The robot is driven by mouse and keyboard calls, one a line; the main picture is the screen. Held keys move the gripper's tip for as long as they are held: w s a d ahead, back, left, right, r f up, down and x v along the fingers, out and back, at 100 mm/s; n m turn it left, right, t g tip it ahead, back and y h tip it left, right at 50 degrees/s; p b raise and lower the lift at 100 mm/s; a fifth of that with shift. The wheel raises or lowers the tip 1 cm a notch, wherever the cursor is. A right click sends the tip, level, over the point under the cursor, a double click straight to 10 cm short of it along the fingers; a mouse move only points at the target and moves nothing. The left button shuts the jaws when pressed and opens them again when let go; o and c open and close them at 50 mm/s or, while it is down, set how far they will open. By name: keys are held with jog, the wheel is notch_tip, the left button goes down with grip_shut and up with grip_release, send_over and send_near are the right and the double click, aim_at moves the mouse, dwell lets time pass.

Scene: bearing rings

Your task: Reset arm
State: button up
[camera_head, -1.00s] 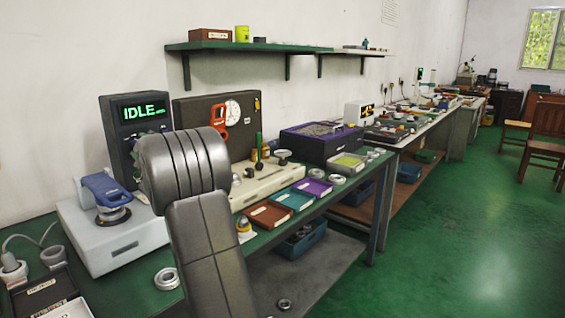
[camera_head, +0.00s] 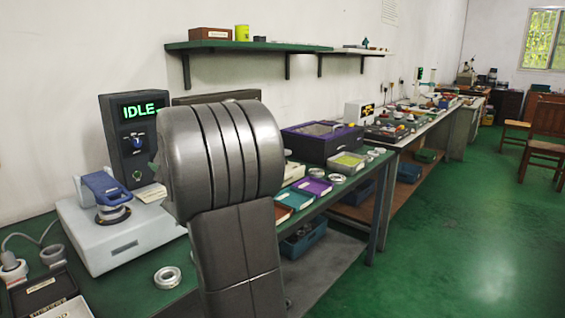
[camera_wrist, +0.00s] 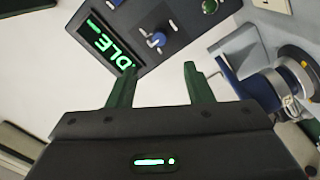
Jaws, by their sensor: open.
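My gripper (camera_wrist: 160,80) shows in the wrist view with its two green fingers spread apart and nothing between them. Beyond the fingers is the dark machine panel (camera_wrist: 165,20) with a lit green "IDLE" display and a blue knob; the view of it is tilted. The same panel (camera_head: 126,148) stands upright at the back left of the bench in the head view. In the head view my arm fills the middle and hides my gripper. A blue clamp-like part (camera_head: 104,187) sits on the light grey machine base (camera_head: 110,245); it also shows at the right of the wrist view (camera_wrist: 250,87).
A metal ring (camera_head: 167,278) lies on the green bench. A purple-topped box (camera_head: 322,143) and coloured trays (camera_head: 313,186) stand to the right, partly behind my arm. A green shelf (camera_head: 245,46) is on the wall above. The green floor (camera_head: 450,240) at right is clear.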

aim_at(138, 143)
jog(key=p+x, duration=0.1)
jog(key=x, duration=1.2)
jog(key=shift+a+r, duration=0.15)
jog(key=shift+a, duration=0.05)
jog(key=m+p, duration=0.2)
jog(key=m, duration=0.1)
jog(key=shift+d+r+p, duration=0.1)
jog(key=shift+p, duration=0.3)
jog(key=m+p, duration=0.7)
jog(key=shift+s+p, duration=0.1)
jog(key=shift+p, duration=0.3)
jog(key=b+v, duration=0.1)
jog(key=v, duration=1)
jog(key=shift+b, duration=0.4)
